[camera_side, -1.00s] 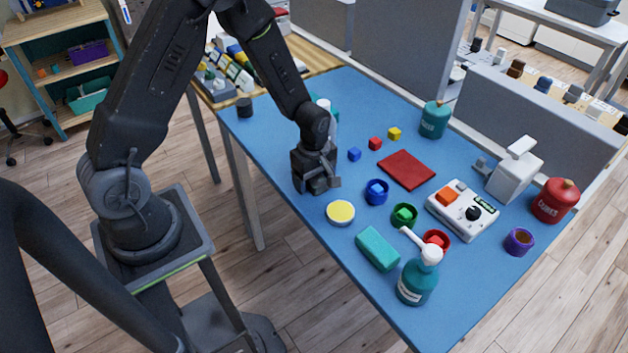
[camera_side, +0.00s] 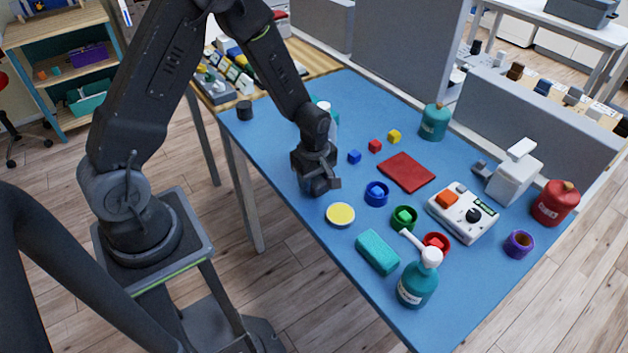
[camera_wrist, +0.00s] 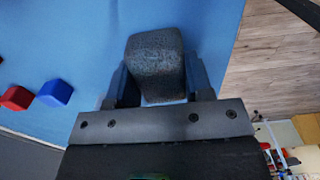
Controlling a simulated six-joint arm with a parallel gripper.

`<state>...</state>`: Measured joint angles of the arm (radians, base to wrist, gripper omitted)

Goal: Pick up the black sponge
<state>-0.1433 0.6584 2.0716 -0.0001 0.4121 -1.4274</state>
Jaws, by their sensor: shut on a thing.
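The black sponge (camera_wrist: 157,62) is a dark, speckled block between the two fingers of my gripper (camera_wrist: 158,85) in the wrist view. The fingers are shut on its sides, and its far end sticks out beyond them. In the side view my gripper (camera_side: 320,183) points down over the blue table near its front edge, left of a yellow-topped round tub. The sponge is hard to make out there against the dark gripper. I cannot tell whether it touches the table.
Near my gripper are the yellow-topped tub (camera_side: 340,215), a blue cup (camera_side: 376,193) and a blue cube (camera_side: 354,156). A teal block (camera_side: 377,252) and a teal pump bottle (camera_side: 418,281) stand further right. A red mat (camera_side: 406,172) lies behind.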

